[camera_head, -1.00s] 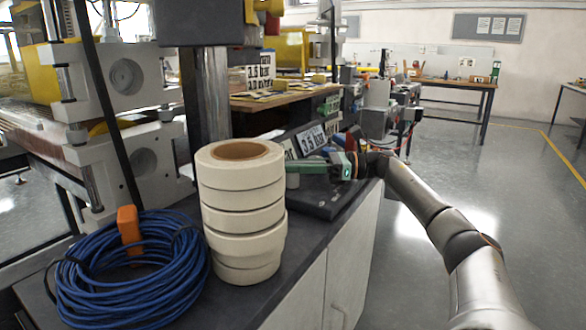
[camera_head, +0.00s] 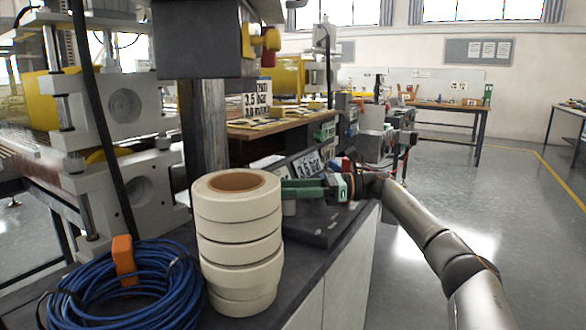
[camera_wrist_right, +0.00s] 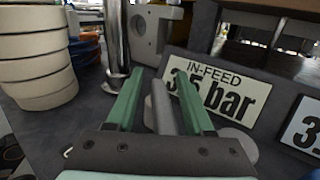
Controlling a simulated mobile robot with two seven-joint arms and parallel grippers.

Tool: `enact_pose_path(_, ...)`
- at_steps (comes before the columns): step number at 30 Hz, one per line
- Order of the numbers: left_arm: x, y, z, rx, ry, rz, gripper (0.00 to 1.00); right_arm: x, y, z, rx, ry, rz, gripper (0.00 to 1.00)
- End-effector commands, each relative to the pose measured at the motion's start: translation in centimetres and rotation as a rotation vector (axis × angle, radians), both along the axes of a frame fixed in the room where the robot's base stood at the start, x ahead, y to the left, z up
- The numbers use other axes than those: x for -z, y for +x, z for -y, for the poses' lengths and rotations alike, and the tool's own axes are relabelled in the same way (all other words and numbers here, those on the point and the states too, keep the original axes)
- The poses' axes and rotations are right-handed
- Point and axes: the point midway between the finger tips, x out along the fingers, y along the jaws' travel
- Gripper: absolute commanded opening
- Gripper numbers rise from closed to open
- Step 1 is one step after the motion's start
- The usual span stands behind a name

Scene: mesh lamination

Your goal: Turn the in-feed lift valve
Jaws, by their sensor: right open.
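My right gripper (camera_head: 302,189) reaches in from the right over the dark bench, with its green fingers pointing left beside the tape stack. In the right wrist view its two green fingers (camera_wrist_right: 157,88) are apart. A grey valve lever (camera_wrist_right: 162,108) shows in the gap between them; I cannot tell whether either finger touches it. A pale round piece (camera_wrist_right: 239,146) sits right of the lever. My left gripper is not in view.
A stack of cream tape rolls (camera_head: 240,250) stands close left of the gripper. A coil of blue cable (camera_head: 135,295) with an orange clip (camera_head: 124,260) lies further left. A metal post (camera_wrist_right: 117,45) rises behind the fingers. Floor right of the bench is clear.

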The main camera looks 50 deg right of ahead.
Motion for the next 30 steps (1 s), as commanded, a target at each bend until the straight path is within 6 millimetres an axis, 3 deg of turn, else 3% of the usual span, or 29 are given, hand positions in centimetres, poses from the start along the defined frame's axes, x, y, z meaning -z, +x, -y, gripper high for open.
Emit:
enact_pose_path(3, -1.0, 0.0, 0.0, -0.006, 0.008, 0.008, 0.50, -2.3, -0.1, 0.0, -0.001, 0.000, 0.004, 0.53)
enact_pose_path(5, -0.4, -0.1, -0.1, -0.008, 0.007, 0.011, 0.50, -1.8, -0.4, -0.2, 0.001, -0.003, -0.002, 0.53)
enact_pose_path(11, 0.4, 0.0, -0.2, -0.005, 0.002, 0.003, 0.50, -3.3, -1.2, -1.4, -0.003, -0.004, -0.003, 0.53)
enact_pose_path(23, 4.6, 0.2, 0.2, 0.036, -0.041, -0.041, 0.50, -7.1, -3.4, -3.8, -0.003, -0.003, 0.003, 0.53)
enact_pose_path(30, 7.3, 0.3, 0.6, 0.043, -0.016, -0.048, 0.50, -8.8, -5.8, -6.5, -0.006, -0.002, 0.008, 0.53)
